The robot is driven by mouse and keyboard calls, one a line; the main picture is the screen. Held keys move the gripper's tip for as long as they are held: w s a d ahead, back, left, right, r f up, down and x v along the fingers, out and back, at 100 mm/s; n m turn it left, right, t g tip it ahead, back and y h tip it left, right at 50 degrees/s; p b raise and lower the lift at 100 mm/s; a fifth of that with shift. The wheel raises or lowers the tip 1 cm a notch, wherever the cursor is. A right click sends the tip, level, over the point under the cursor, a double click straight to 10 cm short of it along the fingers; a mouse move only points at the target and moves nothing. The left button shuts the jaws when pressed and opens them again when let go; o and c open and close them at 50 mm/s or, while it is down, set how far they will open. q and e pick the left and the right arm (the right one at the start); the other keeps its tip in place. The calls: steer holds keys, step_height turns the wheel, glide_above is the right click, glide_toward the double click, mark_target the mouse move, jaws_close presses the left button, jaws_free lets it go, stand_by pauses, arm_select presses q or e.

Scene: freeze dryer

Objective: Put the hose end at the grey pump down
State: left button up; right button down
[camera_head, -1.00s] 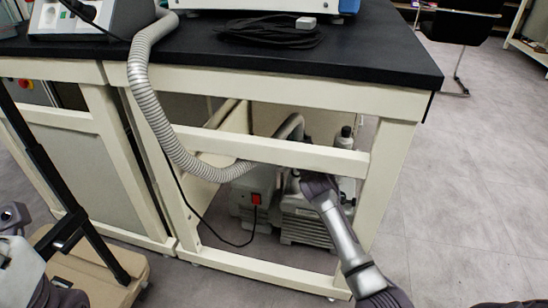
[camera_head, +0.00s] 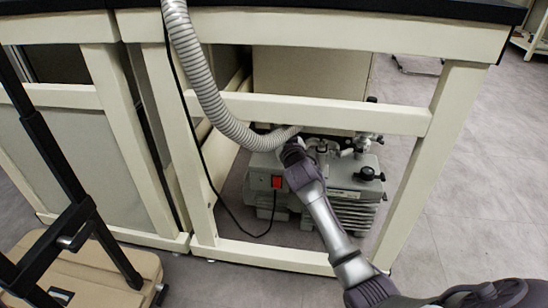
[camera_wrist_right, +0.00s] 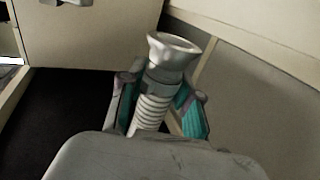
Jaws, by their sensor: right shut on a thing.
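The ribbed grey hose (camera_head: 203,88) comes down from the bench top and curves under the table's crossbar. Its end shows in the right wrist view as a flared metal collar (camera_wrist_right: 172,50). My right gripper (camera_head: 291,147) is shut on the hose just below that collar; its teal finger pads show in the right wrist view (camera_wrist_right: 160,108). The grey pump (camera_head: 345,190), with a red switch, stands on the floor under the table. The gripper is in front of and above the pump in the head view. The hose end is hidden there by the gripper and crossbar. My left gripper is not in view.
The cream table frame has a crossbar (camera_head: 320,112) over the pump and a leg (camera_head: 428,165) to its right. A black cable (camera_head: 222,200) runs to the pump. Open floor (camera_head: 480,190) lies at right.

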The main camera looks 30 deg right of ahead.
step_height(320, 180, down, 8)
steer(key=b, duration=0.5)
steer(key=shift+r, duration=0.3)
steer(key=c, duration=0.8)
jaws_free()
steer(key=shift+f, duration=0.2)
steer(key=shift+r, duration=0.1)
